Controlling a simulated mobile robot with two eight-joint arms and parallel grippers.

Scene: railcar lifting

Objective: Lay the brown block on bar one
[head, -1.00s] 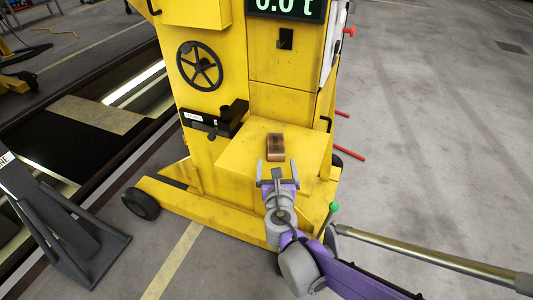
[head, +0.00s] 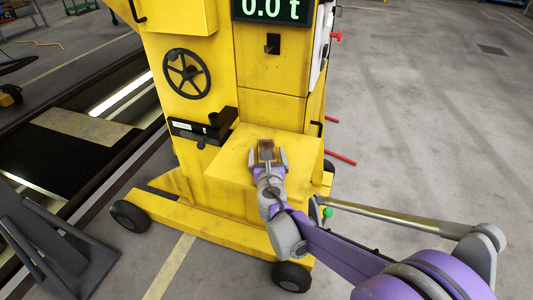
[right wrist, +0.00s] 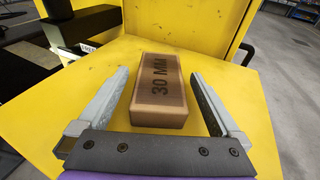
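The brown block (head: 266,150) lies on the flat yellow ledge (head: 225,167) of the lifting machine. In the right wrist view the block (right wrist: 158,88) shows "30 MM" on its top. My right gripper (head: 267,157) is open, with one finger on each side of the block. Gaps show between the block and both fingers (right wrist: 160,92). A black bracket (head: 203,128) with a small white label sticks out of the machine, left of the ledge; the label is too small to read. My left gripper is not in view.
The yellow machine (head: 270,102) has a handwheel (head: 187,74) and a display reading 0.0 t. A grey stand (head: 50,245) is at the lower left, beside a dark track pit. Open floor lies at the right.

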